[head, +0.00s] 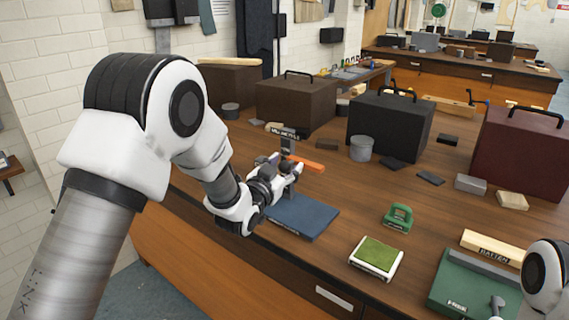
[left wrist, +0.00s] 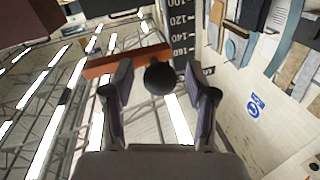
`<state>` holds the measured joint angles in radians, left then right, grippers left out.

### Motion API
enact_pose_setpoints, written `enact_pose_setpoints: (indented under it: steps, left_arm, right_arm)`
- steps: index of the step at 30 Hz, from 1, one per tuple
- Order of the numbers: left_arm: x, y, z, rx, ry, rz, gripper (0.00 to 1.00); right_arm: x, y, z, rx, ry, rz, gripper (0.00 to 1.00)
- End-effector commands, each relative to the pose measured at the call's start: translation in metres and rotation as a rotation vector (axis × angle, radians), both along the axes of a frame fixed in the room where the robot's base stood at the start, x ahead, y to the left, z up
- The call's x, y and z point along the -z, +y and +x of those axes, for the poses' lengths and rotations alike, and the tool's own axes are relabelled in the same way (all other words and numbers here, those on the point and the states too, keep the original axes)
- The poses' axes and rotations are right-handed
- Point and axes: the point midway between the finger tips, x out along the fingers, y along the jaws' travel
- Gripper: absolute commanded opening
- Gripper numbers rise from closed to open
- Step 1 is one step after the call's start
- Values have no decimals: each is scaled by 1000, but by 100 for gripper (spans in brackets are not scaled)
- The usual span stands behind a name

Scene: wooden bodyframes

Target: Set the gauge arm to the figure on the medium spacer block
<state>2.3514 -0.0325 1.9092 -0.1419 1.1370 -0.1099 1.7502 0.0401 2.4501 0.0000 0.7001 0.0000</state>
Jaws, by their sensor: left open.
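The gauge stands on a blue-grey base (head: 305,214) near the table's front edge, with a dark top sign (head: 283,132) and an orange arm (head: 308,163). In the left wrist view the orange-red arm (left wrist: 128,61) crosses beside a dark scale (left wrist: 183,35) reading 100 to 160 and beyond; its right end is near 160. My left gripper (head: 281,172) is at the gauge post. Its open fingers (left wrist: 160,92) lie either side of a dark round knob (left wrist: 160,78), with visible gaps. Small blocks (head: 470,184) lie at the right; I cannot read figures or tell which is medium.
Dark cases (head: 295,103) and (head: 382,127) and a maroon case (head: 520,152) stand behind. A grey tin (head: 361,149) is beyond the gauge. A green-topped pad (head: 377,256), a green clamp-like item (head: 398,217) and a green box (head: 465,290) are right of the base.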

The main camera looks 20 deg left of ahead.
Motion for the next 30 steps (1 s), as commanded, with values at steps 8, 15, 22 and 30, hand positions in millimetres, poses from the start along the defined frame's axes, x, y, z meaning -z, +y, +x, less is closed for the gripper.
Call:
enact_pose_setpoints:
  steps: [8,15,22,30]
  left_arm:
    - [1,0,1,0,1,0,39]
    - [1,0,1,0,1,0,0]
    - [31,0,1,1,1,0,0]
    - [65,0,1,1,1,0,0]
  right_arm:
    - [0,0,0,0,0,0,0]
    - [0,0,0,0,0,0,0]
    - [26,0,0,0,0,0,0]
    - [52,0,0,0,1,0,0]
